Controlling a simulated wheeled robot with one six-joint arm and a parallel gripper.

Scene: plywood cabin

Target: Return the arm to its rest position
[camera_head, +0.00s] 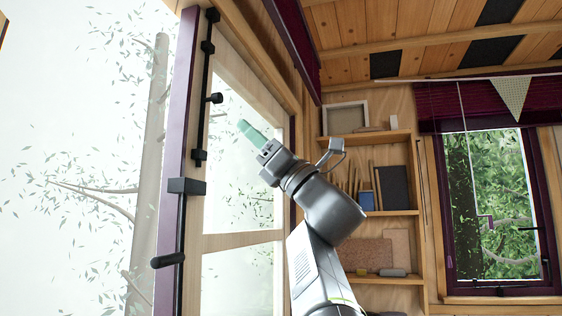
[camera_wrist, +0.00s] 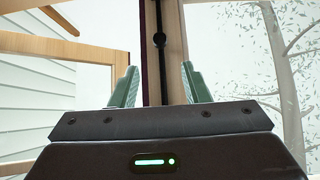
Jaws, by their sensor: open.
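My gripper (camera_head: 248,131) is raised at the end of my grey arm, in front of the glazed door panel in the head view. Its green fingers point up and to the left. In the wrist view my gripper (camera_wrist: 159,88) shows two green fingers spread apart with nothing between them. Beyond the gap are a door edge and a black rod.
A tall door (camera_head: 175,110) with a purple edge and a black latch rod (camera_head: 203,90) stands left of my gripper. Shelves (camera_head: 385,213) with books and boards stand behind my arm. A purple-framed window (camera_head: 450,230) is at the right.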

